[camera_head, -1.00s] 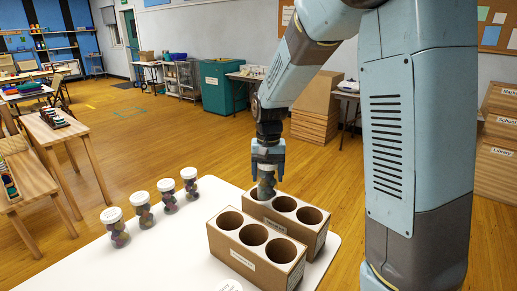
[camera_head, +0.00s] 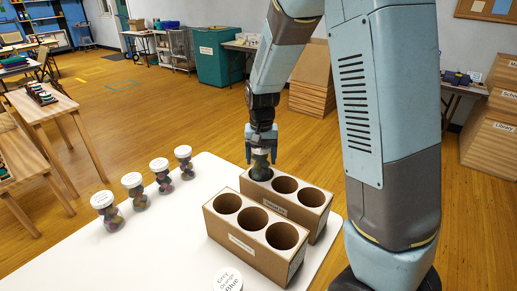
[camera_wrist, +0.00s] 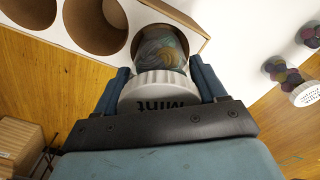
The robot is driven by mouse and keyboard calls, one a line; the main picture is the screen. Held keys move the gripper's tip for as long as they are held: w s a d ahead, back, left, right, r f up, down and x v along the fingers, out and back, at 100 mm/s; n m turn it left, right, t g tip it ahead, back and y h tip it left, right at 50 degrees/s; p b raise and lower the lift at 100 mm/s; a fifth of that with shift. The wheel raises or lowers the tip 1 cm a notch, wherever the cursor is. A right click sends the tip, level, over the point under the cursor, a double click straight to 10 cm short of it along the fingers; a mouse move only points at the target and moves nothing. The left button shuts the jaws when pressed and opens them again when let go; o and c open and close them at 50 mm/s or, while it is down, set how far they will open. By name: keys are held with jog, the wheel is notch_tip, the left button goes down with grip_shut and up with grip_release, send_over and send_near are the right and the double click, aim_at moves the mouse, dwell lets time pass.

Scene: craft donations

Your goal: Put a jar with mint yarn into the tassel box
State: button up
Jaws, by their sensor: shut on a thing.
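My gripper (camera_head: 262,137) points down and is shut on a clear jar. The jar's white lid (camera_wrist: 160,88) reads "Mint" in the wrist view, between my two fingers. The jar's body (camera_wrist: 160,52) shows muted, multicoloured contents. Its lower end is inside the left hole of the rear cardboard box (camera_head: 312,222), which has a row of three round holes. The jar's bottom is hidden by the box. The front cardboard box (camera_head: 250,255) has three empty-looking holes. Both boxes carry labels too small to read, so I cannot tell which is the tassel box.
Several white-lidded jars (camera_head: 134,190) stand in a row on the white table (camera_head: 150,250), left of the boxes. The table between jars and boxes is clear.

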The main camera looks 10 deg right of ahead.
aim_at(262, 168)
notch_tip(262, 168, down, 4)
jog(key=shift+f, duration=0.1)
jog(key=shift+s+f, duration=0.15)
jog(key=shift+f, duration=0.1)
jog(key=o, duration=1.2)
jog(key=shift+s+d+f, duration=0.1)
jog(key=shift+s+f, duration=0.05)
jog(key=shift+c, duration=0.2)
jog(key=shift+d, duration=0.1)
jog(key=shift+r, duration=0.25)
jog(key=r, duration=1.4)
jog(key=shift+w+a, duration=0.25)
jog(key=shift+r, duration=0.1)
